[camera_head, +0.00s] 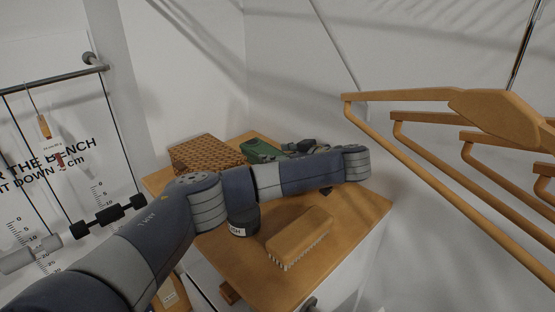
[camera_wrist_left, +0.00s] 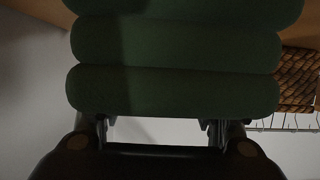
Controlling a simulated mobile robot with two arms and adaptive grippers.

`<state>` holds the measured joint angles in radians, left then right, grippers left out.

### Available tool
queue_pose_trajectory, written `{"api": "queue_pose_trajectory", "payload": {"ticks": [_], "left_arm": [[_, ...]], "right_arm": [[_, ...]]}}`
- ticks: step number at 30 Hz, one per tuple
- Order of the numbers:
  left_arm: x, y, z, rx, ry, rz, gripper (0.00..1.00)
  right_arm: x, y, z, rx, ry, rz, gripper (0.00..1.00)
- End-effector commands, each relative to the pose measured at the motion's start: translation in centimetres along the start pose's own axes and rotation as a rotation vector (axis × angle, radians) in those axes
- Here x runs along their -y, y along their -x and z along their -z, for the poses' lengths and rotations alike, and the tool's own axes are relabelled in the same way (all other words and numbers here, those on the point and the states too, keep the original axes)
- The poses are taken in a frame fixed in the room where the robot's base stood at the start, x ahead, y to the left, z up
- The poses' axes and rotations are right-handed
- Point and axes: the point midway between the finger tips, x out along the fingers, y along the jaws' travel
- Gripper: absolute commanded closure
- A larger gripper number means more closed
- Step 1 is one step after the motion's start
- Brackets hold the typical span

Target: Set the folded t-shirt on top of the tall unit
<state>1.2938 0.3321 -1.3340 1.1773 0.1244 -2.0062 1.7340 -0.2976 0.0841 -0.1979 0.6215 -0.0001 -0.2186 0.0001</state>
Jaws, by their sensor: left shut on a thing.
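The folded t-shirt is dark green with thick rounded folds. It fills the upper part of the left wrist view (camera_wrist_left: 172,60), and part of it shows in the head view (camera_head: 262,150) behind my forearm. My left gripper (camera_head: 298,147) is shut on its near edge; both fingers show in the left wrist view (camera_wrist_left: 160,130). The tall unit's wooden top (camera_head: 235,265) is below my arm. The shirt appears over or at its far part; I cannot tell if it touches the wood. My right gripper is not in view.
A woven brown box (camera_head: 205,152) is at the back left of the top, beside the shirt. A dark round tin (camera_head: 243,222) and a wooden brush (camera_head: 299,238) stand nearer. Wooden hangers (camera_head: 430,97) hang at right. A wall rail (camera_head: 60,77) is at left.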

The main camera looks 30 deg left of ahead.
Motion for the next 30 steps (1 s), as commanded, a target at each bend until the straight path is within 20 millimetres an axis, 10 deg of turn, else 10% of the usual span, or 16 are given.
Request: {"api": "queue_pose_trajectory", "payload": {"ticks": [17,18,21,30], "left_arm": [[0.36,-0.62,-0.67,-0.002,0.001,0.013,0.74],[0.37,-0.65,-0.74,-0.001,0.001,0.013,0.40],[0.37,-0.60,-0.62,-0.001,0.001,0.013,0.22],[0.36,-0.60,-0.60,-0.001,0.001,0.013,0.22]], "right_arm": [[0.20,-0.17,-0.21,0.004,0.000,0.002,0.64],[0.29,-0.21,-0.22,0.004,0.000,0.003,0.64],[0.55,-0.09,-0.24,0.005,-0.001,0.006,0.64],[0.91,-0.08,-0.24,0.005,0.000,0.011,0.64]]}}
